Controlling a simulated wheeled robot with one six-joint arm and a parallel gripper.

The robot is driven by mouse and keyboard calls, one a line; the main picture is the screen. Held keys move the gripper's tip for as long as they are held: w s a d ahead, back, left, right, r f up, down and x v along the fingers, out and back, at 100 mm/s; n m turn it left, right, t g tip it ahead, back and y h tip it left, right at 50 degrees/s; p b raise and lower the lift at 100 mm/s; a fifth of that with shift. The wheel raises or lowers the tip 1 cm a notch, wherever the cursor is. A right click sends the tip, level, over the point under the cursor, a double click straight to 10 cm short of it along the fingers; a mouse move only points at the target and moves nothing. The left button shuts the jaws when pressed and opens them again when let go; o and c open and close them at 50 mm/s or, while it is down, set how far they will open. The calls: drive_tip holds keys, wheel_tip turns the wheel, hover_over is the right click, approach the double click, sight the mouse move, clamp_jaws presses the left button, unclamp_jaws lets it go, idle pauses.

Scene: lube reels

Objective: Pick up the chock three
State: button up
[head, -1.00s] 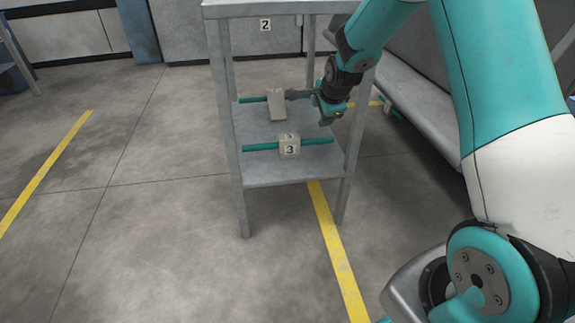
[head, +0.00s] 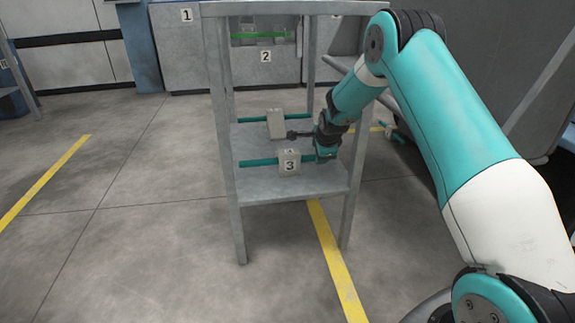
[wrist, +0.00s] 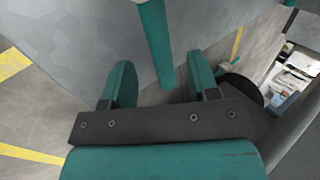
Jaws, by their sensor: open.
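The chock three (head: 289,163) is a pale block marked 3, sitting on a teal rod (head: 258,163) at the front of the grey rack's lower shelf (head: 290,188). My gripper (head: 326,151) is just right of the chock, at the right part of that rod. In the wrist view my open gripper (wrist: 160,75) has its two teal fingers spread, with the end of a teal bar (wrist: 153,40) showing between them. The fingers look apart from it; whether they touch it is unclear. The numbered chock itself is not recognisable in the wrist view.
A second pale block (head: 276,123) sits on another teal rod behind. A dark bar (head: 300,134) lies between it and my gripper. The rack's legs (head: 345,205) and top (head: 270,8) frame the shelf. Open floor (head: 120,220) lies to the left.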

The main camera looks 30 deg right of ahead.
drive_tip(key=b+x, duration=0.4)
drive_tip(key=x, duration=0.1)
drive_tip(key=shift+c, duration=0.3)
drive_tip(key=shift+r, duration=0.1)
clamp_jaws()
